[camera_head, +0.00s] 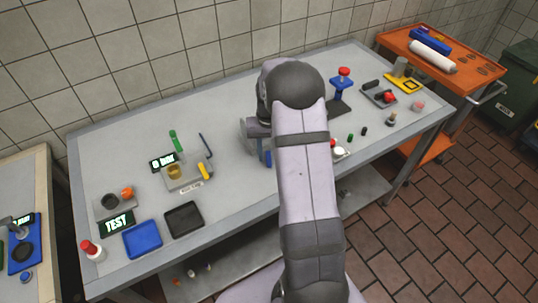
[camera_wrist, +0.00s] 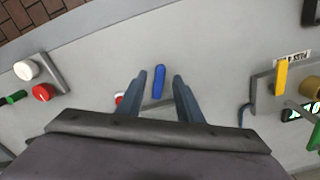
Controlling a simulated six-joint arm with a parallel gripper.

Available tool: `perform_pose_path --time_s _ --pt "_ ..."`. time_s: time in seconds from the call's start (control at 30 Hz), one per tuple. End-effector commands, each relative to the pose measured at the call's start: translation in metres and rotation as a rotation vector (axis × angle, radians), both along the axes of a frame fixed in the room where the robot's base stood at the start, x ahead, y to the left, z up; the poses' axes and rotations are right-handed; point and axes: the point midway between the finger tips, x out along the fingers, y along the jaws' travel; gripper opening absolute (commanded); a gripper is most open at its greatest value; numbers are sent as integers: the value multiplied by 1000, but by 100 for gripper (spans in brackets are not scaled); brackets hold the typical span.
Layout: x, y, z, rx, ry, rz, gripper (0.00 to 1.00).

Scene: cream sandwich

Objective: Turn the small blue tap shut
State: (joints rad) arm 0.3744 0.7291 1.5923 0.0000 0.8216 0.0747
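The small blue tap shows in the wrist view as a narrow upright blue handle (camera_wrist: 158,82). It lies between the two fingers of my gripper (camera_wrist: 160,77), with a visible gap on each side. The fingers are open and do not appear to touch it. The height of the fingertips above the handle is hard to tell. In the head view a bit of blue (camera_head: 266,157) shows beside my arm. My arm hides most of the gripper and whatever lies under it there.
A fixture with a yellow handle (camera_wrist: 281,78) stands right in the wrist view, with a dark bent lever (camera_wrist: 243,117) beside it. A plate with white and red knobs (camera_wrist: 42,92) is at left. A blue tray (camera_head: 142,239) and black tray (camera_head: 184,220) lie at the bench front.

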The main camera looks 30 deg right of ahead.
Motion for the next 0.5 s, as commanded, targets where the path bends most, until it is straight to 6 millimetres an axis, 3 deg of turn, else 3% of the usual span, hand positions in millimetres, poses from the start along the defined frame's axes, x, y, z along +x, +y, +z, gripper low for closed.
perform_pose_path --time_s 0.2,0.5 --pt "0 0 -18 0 1 0 33" --pt "0 0 -23 -1 -2 0 33"
